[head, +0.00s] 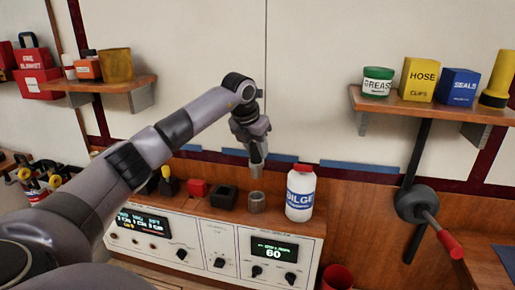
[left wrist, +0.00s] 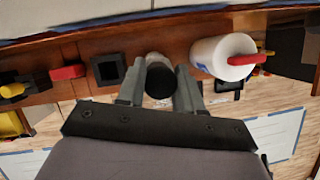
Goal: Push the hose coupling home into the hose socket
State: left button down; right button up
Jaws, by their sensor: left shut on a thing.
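My left gripper (head: 258,160) points down above the control console and is shut on the hose coupling, mostly hidden by the fingers in the head view. In the left wrist view the coupling (left wrist: 159,82) is a dark round piece between the two fingers of my left gripper (left wrist: 160,76). A short grey cylinder, apparently the hose socket (head: 257,203), stands upright on the console ledge below. A small gap shows between the fingertips and the socket in the head view. My right gripper is not in view.
A white bilge bottle (head: 300,198) with a red cap stands close right of the socket. A black square holder (head: 223,198) and a red block (head: 197,188) stand to its left. A lever with a red grip (head: 449,243) juts out at right.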

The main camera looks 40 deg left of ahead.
aim_at(255, 177)
pick_arm(q)
jog(key=shift+f+b, duration=1.65)
jog(key=shift+f, duration=1.25)
jog(key=shift+f, duration=0.15)
jog(key=shift+f+b, duration=1.25)
jog(key=shift+f, duration=1.2)
jog(key=c, duration=0.7)
grip_release()
jog(key=shift+o, duration=0.2)
